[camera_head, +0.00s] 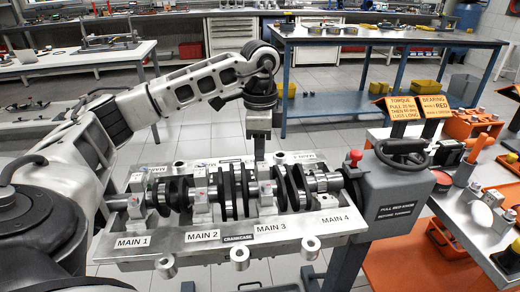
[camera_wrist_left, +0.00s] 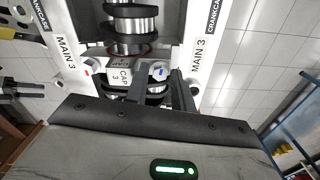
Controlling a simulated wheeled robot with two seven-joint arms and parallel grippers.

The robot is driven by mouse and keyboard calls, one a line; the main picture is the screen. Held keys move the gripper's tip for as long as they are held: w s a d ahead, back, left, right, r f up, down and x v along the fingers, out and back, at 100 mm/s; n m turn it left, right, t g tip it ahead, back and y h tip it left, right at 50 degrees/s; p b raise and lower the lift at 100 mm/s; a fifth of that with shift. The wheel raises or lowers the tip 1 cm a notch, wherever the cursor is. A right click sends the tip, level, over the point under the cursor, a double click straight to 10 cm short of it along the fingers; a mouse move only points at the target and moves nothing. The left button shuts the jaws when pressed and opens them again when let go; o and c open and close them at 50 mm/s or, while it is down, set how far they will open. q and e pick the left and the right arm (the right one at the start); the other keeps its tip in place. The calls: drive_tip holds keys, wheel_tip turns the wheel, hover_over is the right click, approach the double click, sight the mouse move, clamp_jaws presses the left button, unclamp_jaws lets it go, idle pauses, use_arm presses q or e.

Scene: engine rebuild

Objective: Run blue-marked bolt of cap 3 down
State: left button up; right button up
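The crankcase (camera_head: 215,238) lies on a stand with a crankshaft in it. Cap 3 (camera_head: 266,192) sits across the crankshaft near the MAIN 3 label; its white CAP 3 tag (camera_wrist_left: 123,76) shows in the left wrist view. The blue-marked bolt (camera_wrist_left: 159,71) is at the cap's right side in that view, and a red mark is at the left. My left gripper (camera_head: 259,155) points down at the crankcase's far side, behind cap 3. In the wrist view its two fingers (camera_wrist_left: 162,88) stand apart, with the blue-marked bolt showing between them. Contact cannot be told.
A grey housing with a handwheel (camera_head: 402,154) and red knob stands at the crankcase's right end. A tool bench (camera_head: 480,235) with orange trays is at the right. A blue-legged table (camera_head: 380,40) stands behind. Other caps stand along the crankshaft beside cap 3.

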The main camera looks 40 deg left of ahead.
use_arm(q)
clamp_jaws()
drive_tip(key=shift+m, duration=0.4)
